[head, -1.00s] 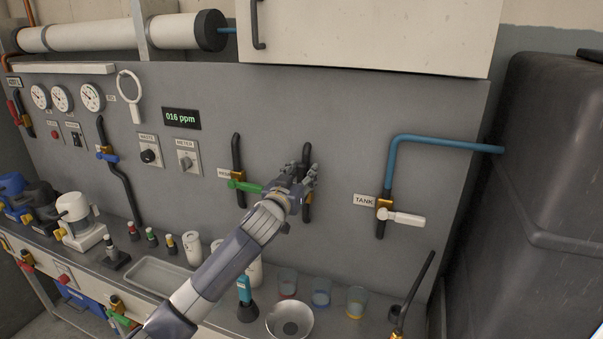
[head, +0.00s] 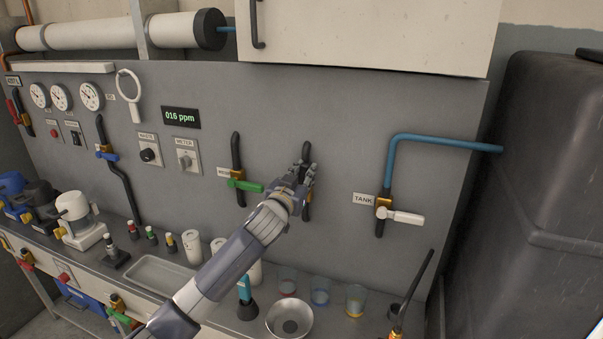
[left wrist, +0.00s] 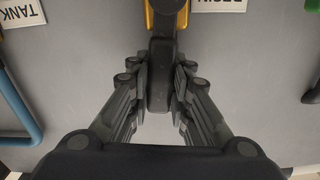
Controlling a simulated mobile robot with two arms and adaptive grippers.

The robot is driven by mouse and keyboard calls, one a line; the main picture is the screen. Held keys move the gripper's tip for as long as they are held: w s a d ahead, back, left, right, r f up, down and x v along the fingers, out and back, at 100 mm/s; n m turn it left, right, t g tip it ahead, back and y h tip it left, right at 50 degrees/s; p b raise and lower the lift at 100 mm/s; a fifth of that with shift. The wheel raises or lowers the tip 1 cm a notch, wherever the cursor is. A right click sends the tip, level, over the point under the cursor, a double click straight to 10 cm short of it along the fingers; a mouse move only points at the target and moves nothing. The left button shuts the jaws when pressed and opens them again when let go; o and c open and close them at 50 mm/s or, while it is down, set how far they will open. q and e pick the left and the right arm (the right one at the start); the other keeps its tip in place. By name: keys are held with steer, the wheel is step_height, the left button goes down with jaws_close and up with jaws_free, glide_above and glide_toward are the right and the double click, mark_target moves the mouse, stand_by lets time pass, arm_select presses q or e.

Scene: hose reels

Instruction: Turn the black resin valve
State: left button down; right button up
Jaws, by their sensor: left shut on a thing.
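The black resin valve shows in the left wrist view as a black handle (left wrist: 158,88) below a brass body (left wrist: 166,16), beside an upside-down RESIN label (left wrist: 220,3). My left gripper (left wrist: 159,82) has its fingers on both sides of the handle and is shut on it. In the head view my left gripper (head: 300,178) covers most of this valve. My right gripper is in neither view.
A green-handled valve (head: 245,186) sits close to the left of my gripper. The white-handled TANK valve (head: 405,217) with a blue pipe (head: 440,142) is to the right. Cups and a metal bowl (head: 289,320) stand on the bench below. A large dark tank (head: 550,180) fills the right side.

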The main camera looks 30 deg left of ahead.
arm_select(q)
steer(key=d+m, duration=0.1)
steer(key=m, duration=0.2)
steer(key=d+m, duration=0.1)
steer(key=shift+w+d+f+p, duration=0.35)
steer(key=shift+f+p, duration=0.05)
steer(key=m, duration=0.1)
steer(key=d+f+m, duration=0.1)
steer(key=m, duration=0.1)
steer(key=d+f+m, duration=0.1)
steer(key=m, duration=0.1)
steer(key=shift+w+d, duration=0.1)
steer(key=shift+w, duration=0.15)
steer(key=f+m, duration=0.1)
steer(key=m, duration=0.1)
steer(key=d+f+m, duration=0.1)
steer(key=m, duration=0.1)
steer(key=shift+w+d+f, duration=0.15)
steer(key=shift+f, duration=0.15)
steer(key=m, duration=0.1)
steer(key=f+m, duration=0.1)
steer(key=shift+d+f+m, duration=0.15)
steer(key=shift+f+m, duration=0.15)
steer(key=shift+m, duration=0.1)
steer(key=shift+f+m, duration=0.3)
steer(key=shift+m, duration=0.2)
steer(key=c, duration=1.4)
jaws_free()
steer(key=shift+c, duration=0.2)
